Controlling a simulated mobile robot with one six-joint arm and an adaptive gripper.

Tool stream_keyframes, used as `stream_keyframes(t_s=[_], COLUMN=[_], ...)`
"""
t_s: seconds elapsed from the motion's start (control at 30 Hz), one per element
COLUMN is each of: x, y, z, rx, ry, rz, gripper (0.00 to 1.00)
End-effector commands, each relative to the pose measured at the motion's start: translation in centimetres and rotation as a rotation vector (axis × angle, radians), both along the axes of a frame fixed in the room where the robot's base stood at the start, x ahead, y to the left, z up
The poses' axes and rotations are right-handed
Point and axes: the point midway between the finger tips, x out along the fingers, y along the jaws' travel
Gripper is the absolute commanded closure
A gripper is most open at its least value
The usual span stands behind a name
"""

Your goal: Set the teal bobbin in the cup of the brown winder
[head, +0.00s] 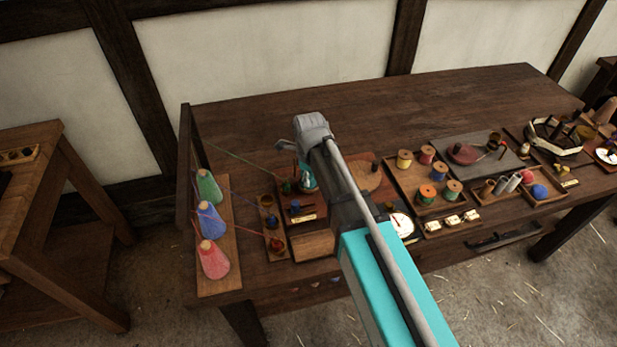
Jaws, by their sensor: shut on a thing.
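My arm reaches up from the bottom of the head view, and its wrist stands over the left part of the table. My gripper (304,166) points down there, largely hidden behind the wrist. It is shut on a small teal piece, which looks like the teal bobbin (308,179). The brown winder looks to be the reddish-brown board (301,224) just below, with small green and dark blue parts and a pale label. The gripper is over or just behind its far end. I cannot make out its cup or whether the bobbin touches anything.
Green, blue and pink thread cones (209,219) stand on a board at the left, with threads running right. A tray of spools (401,173) lies right of my arm. A grey board with a red disc (465,153) lies farther right. The table's back (400,112) is clear.

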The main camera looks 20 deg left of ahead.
Motion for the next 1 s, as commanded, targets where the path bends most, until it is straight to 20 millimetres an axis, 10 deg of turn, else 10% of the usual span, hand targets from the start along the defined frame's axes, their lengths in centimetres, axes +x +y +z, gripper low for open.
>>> stream_keyframes(t_s=[0.23, 0.27, 0.53, 1.0], x=[-0.01, -0.01, -0.01, 0.0], y=[0.01, 0.01, 0.01, -0.01], z=[-0.58, -0.51, -0.47, -0.42], rx=[0.0, 0.0, 0.0, 0.0], ry=[0.0, 0.0, 0.0, 0.0], rz=[0.0, 0.0, 0.0, 0.0], gripper=[1.0, 0.53, 0.03, 0.0])
